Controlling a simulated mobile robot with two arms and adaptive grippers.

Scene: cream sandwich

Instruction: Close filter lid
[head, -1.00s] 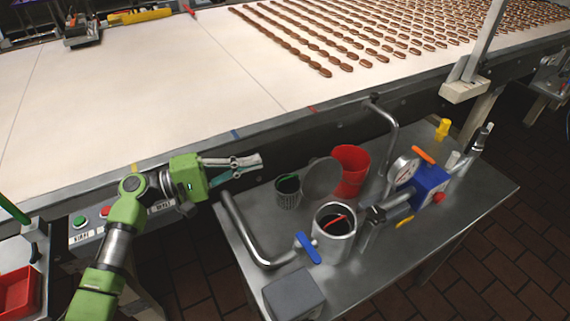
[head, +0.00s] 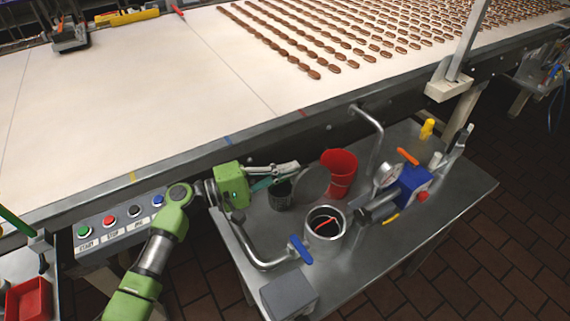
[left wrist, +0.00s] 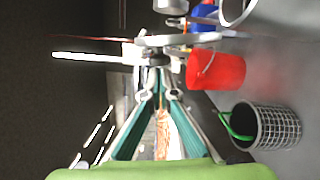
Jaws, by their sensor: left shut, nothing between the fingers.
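The filter housing (head: 325,225) is an open metal cylinder on the steel table, with a dark inside and a red item in it. Its round grey lid (head: 313,182) stands raised, tilted back behind the opening. My left gripper (head: 296,168) is shut and empty, just behind and left of the lid's upper edge; I cannot tell if it touches. In the left wrist view, the closed fingertips (left wrist: 159,72) lie close to the lid (left wrist: 165,41), which shows nearly edge-on. My right gripper is not in view.
A red bucket (head: 341,170) stands right behind the lid, and a dark mesh basket (head: 281,195) stands left of it. A blue-handled valve (head: 301,249) and a blue pump with gauge (head: 409,184) flank the housing. The conveyor (head: 150,100) runs behind.

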